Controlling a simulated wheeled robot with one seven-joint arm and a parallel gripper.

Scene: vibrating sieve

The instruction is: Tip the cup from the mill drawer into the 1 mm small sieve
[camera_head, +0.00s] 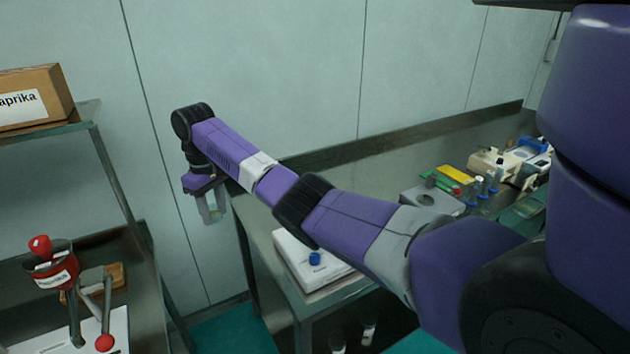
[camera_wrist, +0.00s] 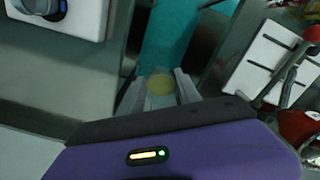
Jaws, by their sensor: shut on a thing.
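My gripper (camera_head: 211,208) hangs at the end of my outstretched arm, in the gap between the left bench and the middle table. In the wrist view, its two pale fingers (camera_wrist: 160,92) are shut on a small clear cup (camera_wrist: 160,81) with something yellowish in it. In the head view the cup is hard to tell from the fingers. The cup is in the air, over the teal floor. The mill (camera_head: 54,268), with a red labelled hopper, stands on the left bench. It also shows in the wrist view (camera_wrist: 298,128). I cannot make out the 1 mm small sieve.
A white device (camera_head: 293,258) with a blue knob stands on the middle table, partly behind my arm. It also shows in the wrist view (camera_wrist: 62,14). A paprika box (camera_head: 35,95) sits on the left shelf. Bottles and tools crowd the right bench. A wall stands behind.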

